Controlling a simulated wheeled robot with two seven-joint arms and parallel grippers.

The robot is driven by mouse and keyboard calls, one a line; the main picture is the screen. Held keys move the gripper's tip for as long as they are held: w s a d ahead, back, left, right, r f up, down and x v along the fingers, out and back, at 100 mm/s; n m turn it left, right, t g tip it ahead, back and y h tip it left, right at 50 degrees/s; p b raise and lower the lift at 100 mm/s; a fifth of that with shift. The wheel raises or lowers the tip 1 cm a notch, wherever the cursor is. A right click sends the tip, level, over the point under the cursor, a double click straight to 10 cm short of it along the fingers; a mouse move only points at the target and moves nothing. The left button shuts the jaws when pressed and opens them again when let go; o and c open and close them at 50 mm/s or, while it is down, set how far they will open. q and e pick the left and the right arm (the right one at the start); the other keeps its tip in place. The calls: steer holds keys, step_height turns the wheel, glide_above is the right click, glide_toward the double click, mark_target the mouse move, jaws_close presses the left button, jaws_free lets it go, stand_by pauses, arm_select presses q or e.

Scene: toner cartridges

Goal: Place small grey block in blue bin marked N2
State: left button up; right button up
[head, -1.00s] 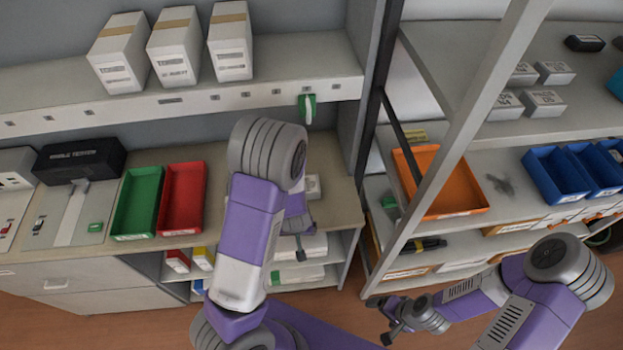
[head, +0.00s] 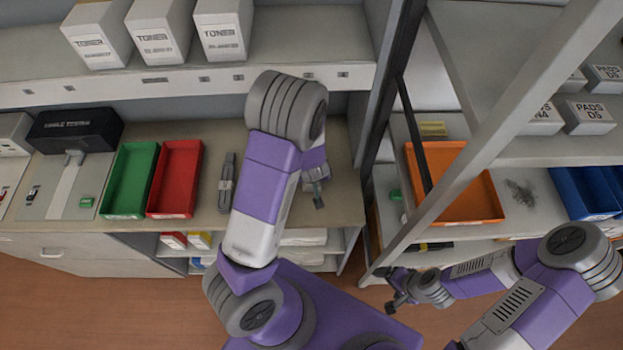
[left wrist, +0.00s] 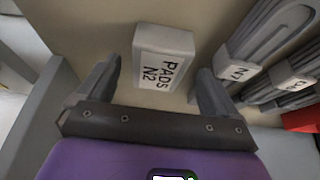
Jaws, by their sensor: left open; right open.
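A small grey block (left wrist: 163,58) marked "PADS N2" sits on the counter in the left wrist view. My left gripper (left wrist: 157,72) is open, with its fingers to either side of the near part of the block and not closed on it. In the head view my left gripper (head: 318,192) is over the counter's right part, and my arm largely hides the block there. Blue bins (head: 582,192) stand on the right rack's shelf, partly cut off; I cannot read their marks. My right gripper (head: 398,298) is open and empty, low in front of the rack.
A green tray (head: 130,180) and a red tray (head: 175,180) stand on the counter. Grey clip-like tools (left wrist: 262,45) lie right of the block. An orange tray (head: 455,205) is on the rack behind a slanted post (head: 470,165). Other grey blocks (head: 590,116) stand higher up.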

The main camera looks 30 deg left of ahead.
arm_select(q)
steer(key=shift+x, duration=1.15)
steer(key=c, duration=1.1)
steer(key=shift+o, duration=0.2)
steer(key=shift+w+r, duration=0.1)
